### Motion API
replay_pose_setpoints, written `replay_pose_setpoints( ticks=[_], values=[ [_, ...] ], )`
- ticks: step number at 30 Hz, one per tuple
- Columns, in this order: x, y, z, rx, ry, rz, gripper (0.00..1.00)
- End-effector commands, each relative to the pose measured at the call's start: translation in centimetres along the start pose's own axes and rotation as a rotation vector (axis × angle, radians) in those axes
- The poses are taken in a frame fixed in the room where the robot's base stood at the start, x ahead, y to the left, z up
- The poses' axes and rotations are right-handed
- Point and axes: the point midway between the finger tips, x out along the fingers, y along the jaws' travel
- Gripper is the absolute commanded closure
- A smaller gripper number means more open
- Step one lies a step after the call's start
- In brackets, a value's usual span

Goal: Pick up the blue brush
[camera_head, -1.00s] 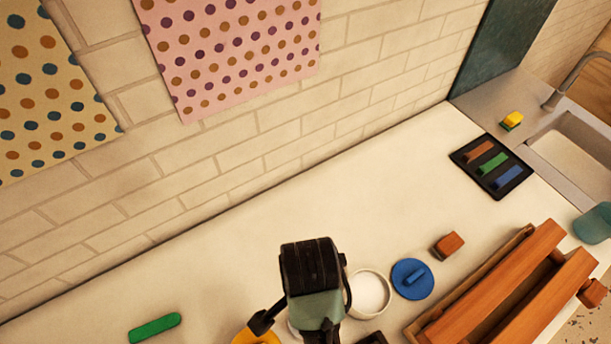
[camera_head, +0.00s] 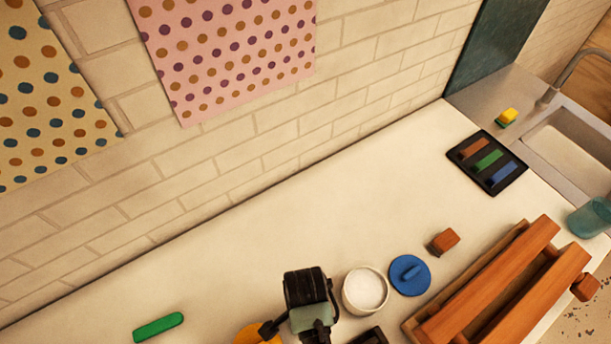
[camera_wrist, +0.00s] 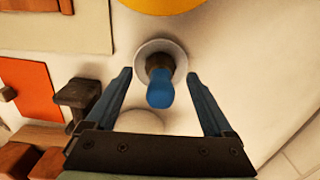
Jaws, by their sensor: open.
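The blue brush (camera_wrist: 160,92) shows in the wrist view as a blue handle end with a dark collar. It stands in a pale round holder (camera_wrist: 177,50). My gripper (camera_wrist: 158,75) is open, with one blue finger on each side of the brush and visible gaps on both sides. From this view I cannot tell how deep the fingers reach along the handle. In the head view my dark wrist hides the brush and the fingertips.
In the head view, a white bowl (camera_head: 366,290) and a blue round lid (camera_head: 409,275) lie right of my wrist. A wooden rack (camera_head: 480,300) and a small brown block (camera_head: 445,240) are farther right. A green bar (camera_head: 158,326) lies left.

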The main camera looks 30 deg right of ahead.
Motion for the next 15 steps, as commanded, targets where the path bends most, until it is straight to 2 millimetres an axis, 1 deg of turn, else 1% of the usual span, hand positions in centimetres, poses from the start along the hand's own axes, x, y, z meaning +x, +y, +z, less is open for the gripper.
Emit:
replay_pose_setpoints(
  ticks=[4,11,12,14,15],
  values=[
    [1.09,0.04,0.01,-0.001,0.000,0.000,0.13],
    [1.25,0.01,0.01,-0.001,0.001,-0.001,0.13],
    [1.25,0.01,0.01,-0.001,0.000,-0.001,0.17],
    [1.24,0.01,0.01,-0.001,0.000,-0.001,0.28],
    [1.24,0.01,0.01,-0.001,0.000,-0.001,0.35]
  ],
)
